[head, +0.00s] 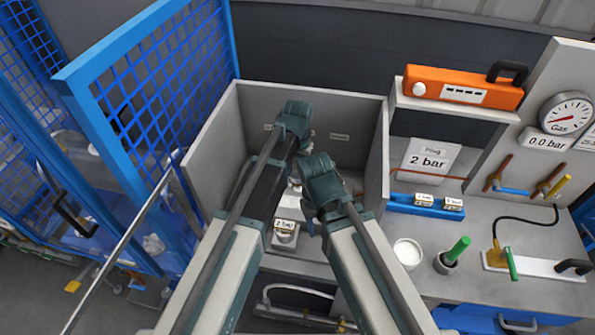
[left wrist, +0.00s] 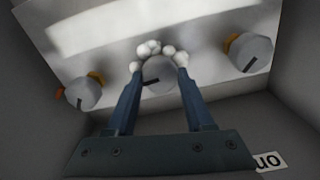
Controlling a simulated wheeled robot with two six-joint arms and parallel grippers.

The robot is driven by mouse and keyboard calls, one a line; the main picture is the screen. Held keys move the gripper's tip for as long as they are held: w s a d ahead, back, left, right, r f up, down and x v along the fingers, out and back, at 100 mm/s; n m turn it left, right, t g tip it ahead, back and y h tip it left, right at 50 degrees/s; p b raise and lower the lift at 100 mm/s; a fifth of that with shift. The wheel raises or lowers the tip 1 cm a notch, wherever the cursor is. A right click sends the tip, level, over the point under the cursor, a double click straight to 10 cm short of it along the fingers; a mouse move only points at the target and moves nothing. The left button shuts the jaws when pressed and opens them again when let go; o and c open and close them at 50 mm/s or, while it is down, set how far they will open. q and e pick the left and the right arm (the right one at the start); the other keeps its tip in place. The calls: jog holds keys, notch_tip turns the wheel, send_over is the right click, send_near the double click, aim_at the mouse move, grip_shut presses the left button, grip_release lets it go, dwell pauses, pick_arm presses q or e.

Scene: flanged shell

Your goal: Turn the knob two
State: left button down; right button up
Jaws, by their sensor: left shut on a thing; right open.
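In the left wrist view, three round grey knobs sit in a row on a pale panel. The middle knob (left wrist: 160,74), which I take as knob two, has a dark pointer line and white rounded bits around its upper edge. My left gripper (left wrist: 158,64) is shut on this knob, one finger on each side. The left knob (left wrist: 83,93) and right knob (left wrist: 250,54) have orange marks beside them and are untouched. In the head view, my left gripper (head: 294,118) reaches into the grey booth; its fingertips and the knobs are hidden. My right gripper (head: 320,178) is lower, open, its fingers mostly hidden.
Grey booth walls (head: 375,155) close in on both sides. A "2 bar" block (head: 285,238) stands below the arms. To the right, the bench holds a blue tray (head: 425,206), a white cup (head: 407,253) and a green-handled tool (head: 455,252). A blue fence (head: 165,80) stands left.

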pick_arm(q)
jog(key=shift+m, duration=0.6)
jog(key=shift+c, duration=1.4)
grip_release()
jog(key=shift+r, duration=0.1)
notch_tip(320, 180, up, 14)
jog(key=p, duration=1.4)
jog(key=shift+f, duration=0.2)
